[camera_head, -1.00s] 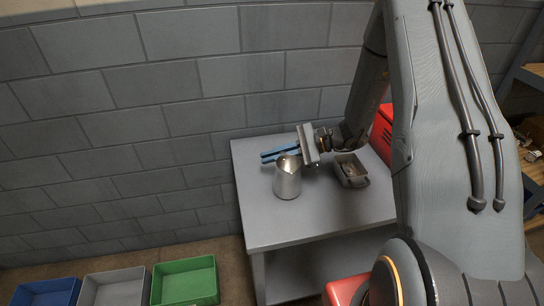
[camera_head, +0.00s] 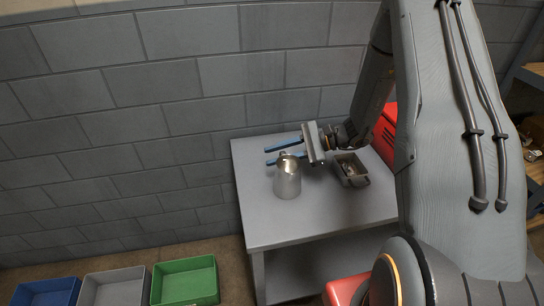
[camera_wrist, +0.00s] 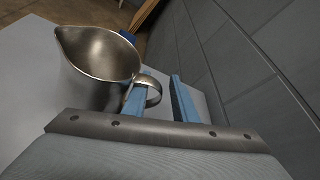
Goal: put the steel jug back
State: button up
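The steel jug (camera_head: 287,181) stands upright on the grey table, near its left side. In the wrist view the jug (camera_wrist: 92,65) shows its open mouth and its spout at the upper left, and its handle (camera_wrist: 153,92) points toward my gripper. My gripper (camera_head: 281,153) is open, its two blue fingers spread apart behind the jug. In the wrist view one finger of my gripper (camera_wrist: 160,95) overlaps the handle loop and the other is clear to its right. I cannot tell whether a finger touches the handle.
The grey table (camera_head: 262,220) has bare top to the left and in front. A small metal tray (camera_head: 351,171) with something in it sits right of the jug. A red box (camera_head: 386,130) is behind my arm. Blue (camera_head: 46,293), grey (camera_head: 115,288) and green bins (camera_head: 184,281) stand on the floor.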

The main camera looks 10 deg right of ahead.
jog(key=b+v, duration=0.1)
jog(key=v, duration=0.9)
jog(key=shift+d, duration=0.3)
jog(key=shift+r, duration=0.1)
